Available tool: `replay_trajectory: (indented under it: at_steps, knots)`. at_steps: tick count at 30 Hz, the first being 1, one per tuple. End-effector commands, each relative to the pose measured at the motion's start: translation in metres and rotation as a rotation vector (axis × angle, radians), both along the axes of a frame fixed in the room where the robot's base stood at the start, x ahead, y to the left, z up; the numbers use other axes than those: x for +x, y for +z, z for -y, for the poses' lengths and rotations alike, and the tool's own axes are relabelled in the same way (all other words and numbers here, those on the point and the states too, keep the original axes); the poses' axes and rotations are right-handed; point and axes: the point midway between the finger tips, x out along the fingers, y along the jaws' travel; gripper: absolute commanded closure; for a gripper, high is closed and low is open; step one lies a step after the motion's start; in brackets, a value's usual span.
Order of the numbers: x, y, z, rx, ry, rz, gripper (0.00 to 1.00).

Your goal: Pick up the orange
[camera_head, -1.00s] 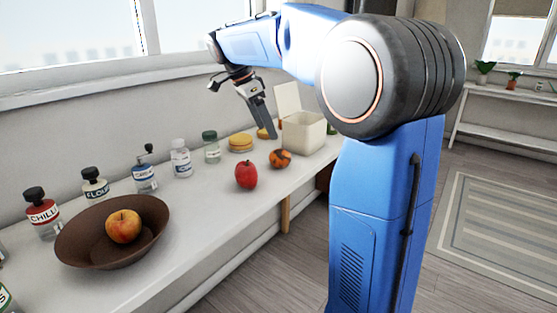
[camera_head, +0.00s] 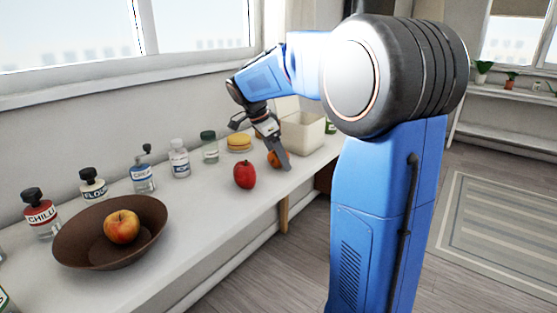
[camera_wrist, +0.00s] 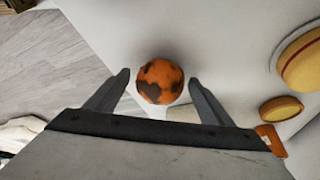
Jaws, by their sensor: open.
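The orange (camera_wrist: 160,82) has dark brown patches and sits on the white counter. In the wrist view it lies between and slightly beyond the tips of my gripper (camera_wrist: 160,84), with a visible space on each side. My gripper is open and empty. In the head view my gripper (camera_head: 280,163) points down at the orange (camera_head: 273,160), which is partly hidden behind a finger. I cannot tell from there how high the fingertips are above the counter.
A red apple (camera_head: 244,174) stands close to the left. A brown bowl (camera_head: 70,252) holds another apple (camera_head: 121,227). Bottles and jars line the wall, with yellow round items (camera_head: 239,142) near a pale box (camera_head: 305,135). The counter's front edge is close to the orange.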

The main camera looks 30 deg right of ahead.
Motion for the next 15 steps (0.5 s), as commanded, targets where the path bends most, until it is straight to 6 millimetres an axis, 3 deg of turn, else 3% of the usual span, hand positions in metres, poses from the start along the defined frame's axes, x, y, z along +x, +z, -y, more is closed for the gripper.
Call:
replay_trajectory:
  at_steps: [9,11,15]
  knots:
    - [-0.0003,-0.0056,0.0023,0.0,0.0,0.001,0.25]
    - [-0.0003,-0.0056,0.0023,0.0,0.0,0.001,0.37]
    - [-0.0003,-0.0055,0.0023,0.0,-0.001,0.001,0.7]
